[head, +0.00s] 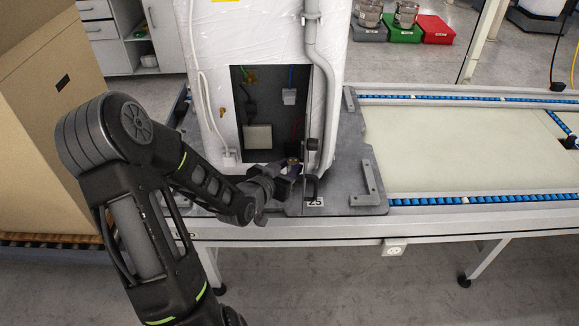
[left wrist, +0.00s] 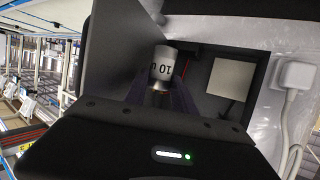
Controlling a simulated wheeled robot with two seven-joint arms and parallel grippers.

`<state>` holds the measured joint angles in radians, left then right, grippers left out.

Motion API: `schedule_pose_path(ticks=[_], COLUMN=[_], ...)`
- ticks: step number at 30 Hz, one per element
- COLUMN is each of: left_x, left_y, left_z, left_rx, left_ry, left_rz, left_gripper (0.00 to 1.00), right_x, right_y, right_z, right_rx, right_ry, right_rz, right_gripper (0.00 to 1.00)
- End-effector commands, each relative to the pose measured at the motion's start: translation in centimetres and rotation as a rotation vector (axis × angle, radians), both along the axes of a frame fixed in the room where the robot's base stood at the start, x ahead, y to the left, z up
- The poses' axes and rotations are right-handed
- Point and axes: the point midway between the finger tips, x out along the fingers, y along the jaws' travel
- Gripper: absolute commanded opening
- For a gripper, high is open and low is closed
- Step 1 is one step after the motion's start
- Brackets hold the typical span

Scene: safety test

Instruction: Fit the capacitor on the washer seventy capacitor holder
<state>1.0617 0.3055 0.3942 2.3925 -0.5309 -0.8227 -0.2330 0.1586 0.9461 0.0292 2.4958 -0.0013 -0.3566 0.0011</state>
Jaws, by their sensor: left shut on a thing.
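The washer (head: 262,35) stands upright on a grey plate, with a dark rectangular opening low in its near side. My left gripper (head: 288,172) is in front of the lower right part of this opening, shut on the capacitor (head: 292,161). In the left wrist view, the capacitor (left wrist: 163,64) is a pale cylinder with dark "10" lettering, held between dark fingers (left wrist: 160,98). The opening is behind it, with a pale square block inside. I cannot make out the capacitor holder for certain. My right gripper is not in view.
Inside the opening are a white connector (head: 289,96) and a pale block (head: 257,137). A grey pipe (head: 320,80) runs down the washer's right side. Metal brackets (head: 366,182) stand on the plate. A conveyor (head: 455,150) extends right; a cardboard box (head: 50,120) stands left.

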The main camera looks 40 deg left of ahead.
Motion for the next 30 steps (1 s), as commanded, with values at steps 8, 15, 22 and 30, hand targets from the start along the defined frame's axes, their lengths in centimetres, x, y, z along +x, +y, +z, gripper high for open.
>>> schedule_pose_path(ticks=[8, 15, 22, 30], left_x=[0.6, 2.2, 4.2, 6.5], left_y=[0.4, 1.7, 3.2, 5.0], left_z=[-0.1, -0.2, -0.3, -0.5], left_rx=[0.000, -0.001, -0.001, -0.001], left_ry=[0.000, 0.000, -0.002, -0.001], left_rz=[-0.001, 0.001, 0.000, 0.000], left_gripper=[0.00, 0.00, 0.00, 0.00], right_x=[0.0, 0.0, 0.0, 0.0], right_y=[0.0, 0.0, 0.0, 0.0], right_z=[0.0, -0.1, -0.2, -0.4], right_rx=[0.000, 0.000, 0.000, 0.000], right_ry=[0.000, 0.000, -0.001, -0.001], right_rz=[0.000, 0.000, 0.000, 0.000], right_gripper=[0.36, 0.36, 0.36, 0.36])
